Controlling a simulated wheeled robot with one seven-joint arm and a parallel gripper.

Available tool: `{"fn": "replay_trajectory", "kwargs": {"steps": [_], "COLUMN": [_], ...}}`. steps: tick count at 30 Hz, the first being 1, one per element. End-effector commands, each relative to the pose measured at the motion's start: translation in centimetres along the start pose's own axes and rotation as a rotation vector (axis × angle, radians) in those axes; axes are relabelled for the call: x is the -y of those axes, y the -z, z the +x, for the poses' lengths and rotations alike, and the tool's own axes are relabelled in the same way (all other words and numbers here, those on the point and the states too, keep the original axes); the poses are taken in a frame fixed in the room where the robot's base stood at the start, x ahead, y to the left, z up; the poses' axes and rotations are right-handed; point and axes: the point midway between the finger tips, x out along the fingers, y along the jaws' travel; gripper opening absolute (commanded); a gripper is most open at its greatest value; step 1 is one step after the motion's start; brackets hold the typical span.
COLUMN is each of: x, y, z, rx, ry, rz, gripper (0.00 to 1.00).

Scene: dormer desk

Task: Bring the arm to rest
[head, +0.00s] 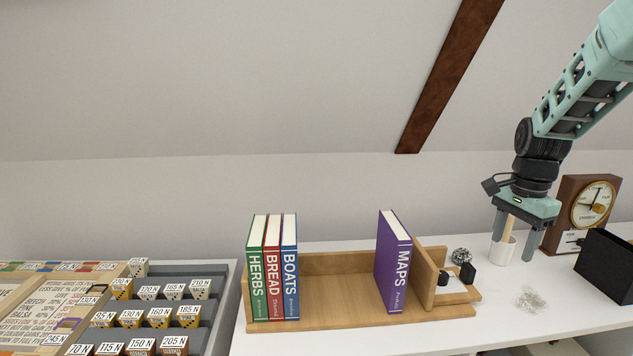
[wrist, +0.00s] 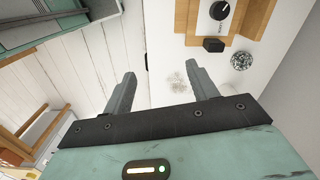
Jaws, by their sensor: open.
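My gripper (head: 515,240) hangs from my arm at the right of the head view, pointing down. Its two fingers are apart with nothing between them. In the wrist view my gripper (wrist: 160,85) is also open and empty, above the white desk. In the head view a white cup (head: 502,252) with a wooden stick in it stands behind the fingers. I cannot tell how far apart the cup and fingers are.
A wooden book rack (head: 335,290) holds green, red and blue books at its left and a purple MAPS book (head: 393,262) at its right. A clock (head: 584,215), black box (head: 606,265), clear clip pile (head: 531,299) and patterned ball (head: 461,256) are near my gripper. Labelled blocks fill a tray (head: 225,290) at left.

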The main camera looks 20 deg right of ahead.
Motion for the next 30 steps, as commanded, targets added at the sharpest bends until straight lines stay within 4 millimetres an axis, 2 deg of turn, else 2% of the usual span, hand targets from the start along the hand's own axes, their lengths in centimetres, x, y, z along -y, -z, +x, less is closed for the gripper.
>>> {"fn": "replay_trajectory", "kwargs": {"steps": [8,11,14,15,17,18,21,25,27,30], "x": [1.7,1.7,0.8,-0.1,-1.8,-3.2,-7.6,-13.1,-15.3,-17.5], "y": [-8.8,-13.5,-19.8,-22.6,-26.7,-29.3,-34.6,-38.7,-39.8,-40.6], "z": [0.0,0.0,0.1,0.1,0.2,0.3,0.7,1.2,1.4,1.7], "rx": [0.02,0.03,0.039,0.043,0.048,0.051,0.052,0.049,0.046,0.041], "ry": [0.015,0.021,0.029,0.031,0.035,0.037,0.04,0.041,0.039,0.038], "rz": [-0.338,-0.523,-0.784,-0.908,-1.102,-1.234,-1.564,-1.919,-2.06,-2.192], "gripper": [0.58,0.58,0.58,0.58,0.58,0.58,0.58,0.58,0.58,0.58]}}
